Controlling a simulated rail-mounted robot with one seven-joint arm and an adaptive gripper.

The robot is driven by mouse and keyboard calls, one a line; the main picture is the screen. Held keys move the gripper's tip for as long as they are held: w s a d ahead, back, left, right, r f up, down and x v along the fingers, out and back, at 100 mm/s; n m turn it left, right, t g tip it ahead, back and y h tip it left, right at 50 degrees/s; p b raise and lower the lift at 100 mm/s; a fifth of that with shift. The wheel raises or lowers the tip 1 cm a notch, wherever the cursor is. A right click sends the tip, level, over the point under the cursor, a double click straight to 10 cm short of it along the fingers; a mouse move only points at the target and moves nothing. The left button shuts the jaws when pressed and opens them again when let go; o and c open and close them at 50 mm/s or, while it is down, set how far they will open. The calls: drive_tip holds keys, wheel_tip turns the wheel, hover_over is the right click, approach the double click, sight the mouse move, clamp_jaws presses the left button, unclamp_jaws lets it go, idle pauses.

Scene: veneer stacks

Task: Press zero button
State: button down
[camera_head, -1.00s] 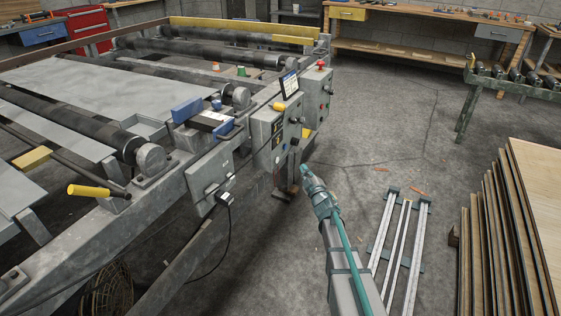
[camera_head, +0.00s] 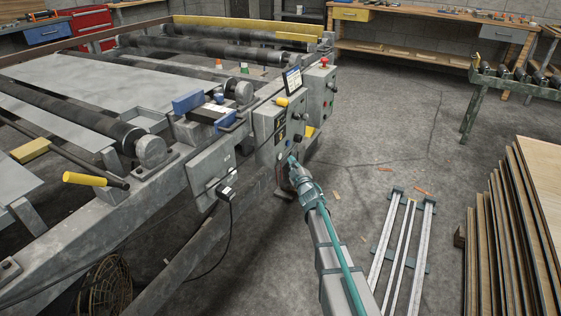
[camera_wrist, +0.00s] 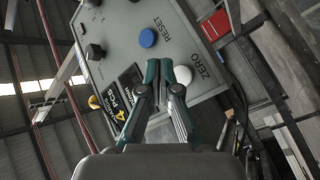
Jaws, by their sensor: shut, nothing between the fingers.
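The grey control panel (camera_wrist: 125,30) fills the upper middle of the wrist view. A white button (camera_wrist: 183,74) sits beside the printed word ZERO (camera_wrist: 204,65). A blue button (camera_wrist: 147,37) sits near the word RESET. My gripper (camera_wrist: 159,66) is shut and empty, its teal fingertips in front of the panel, just left of the white button. I cannot tell if they touch the panel. In the head view my gripper (camera_head: 293,160) is at the lower edge of the panel (camera_head: 264,122), whose lower buttons are small or partly hidden.
A cable (camera_head: 231,220) hangs below. Floor to the right is open up to metal rails (camera_head: 383,240) and stacked boards (camera_head: 490,230).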

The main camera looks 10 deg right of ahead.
drive_tip(key=shift+w+a+b, duration=0.35)
drive_tip(key=shift+w+a, duration=0.2)
drive_tip(key=shift+a, duration=0.25)
drive_tip(key=shift+w+a, duration=0.1)
idle(0.9)
drive_tip(key=shift+w+a+b, duration=0.15)
drive_tip(key=shift+a+b, duration=0.1)
drive_tip(key=shift+b, duration=0.05)
drive_tip(key=shift+w+a+b, duration=0.3)
drive_tip(key=shift+a+b, duration=0.05)
drive_tip(key=shift+a, duration=0.05)
idle(0.9)
drive_tip(key=shift+s+d+r, duration=0.1)
drive_tip(key=shift+s+d+p, duration=0.45)
drive_tip(key=shift+d+p, duration=0.2)
idle(0.4)
